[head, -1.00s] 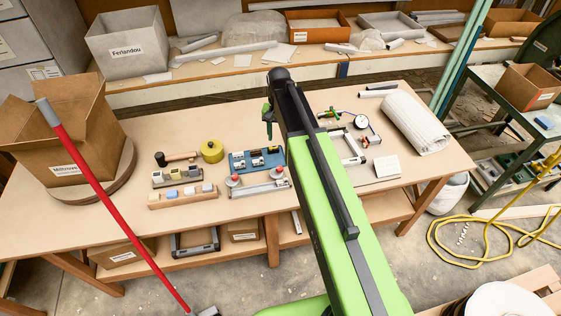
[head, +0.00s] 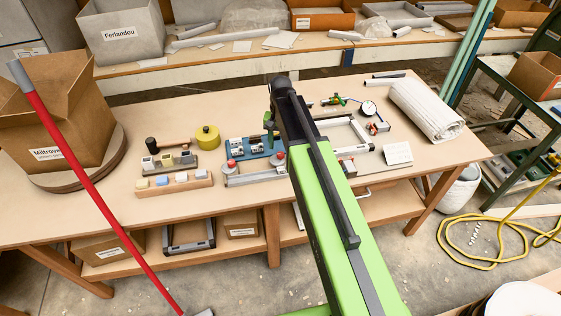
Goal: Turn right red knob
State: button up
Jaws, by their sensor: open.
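Two red knobs sit on a grey metal fixture (head: 252,180) on the workbench. The left red knob (head: 231,164) is in clear view. The right red knob (head: 280,155) stands close beside the left edge of my arm in the picture. My gripper (head: 268,124) hangs at the far end of my green and black arm. Only a small green and dark part of it shows, above and slightly left of the right knob in the picture. It appears empty and apart from the knob. The rest of the gripper is hidden behind the wrist.
A blue fixture (head: 246,147) lies just behind the knobs. A yellow roll (head: 207,138), a mallet (head: 165,146) and a wooden block row (head: 174,185) are left. A dial gauge (head: 369,108) and white roll (head: 425,110) are right. A red pole (head: 95,190) crosses at left.

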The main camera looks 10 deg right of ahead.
aim_at(281, 153)
notch_tip(281, 153, down, 4)
jog(key=b, duration=0.2)
jog(key=shift+f+b, duration=0.2)
jog(key=shift+b, duration=0.2)
jog(key=shift+r, duration=0.1)
grip_shut()
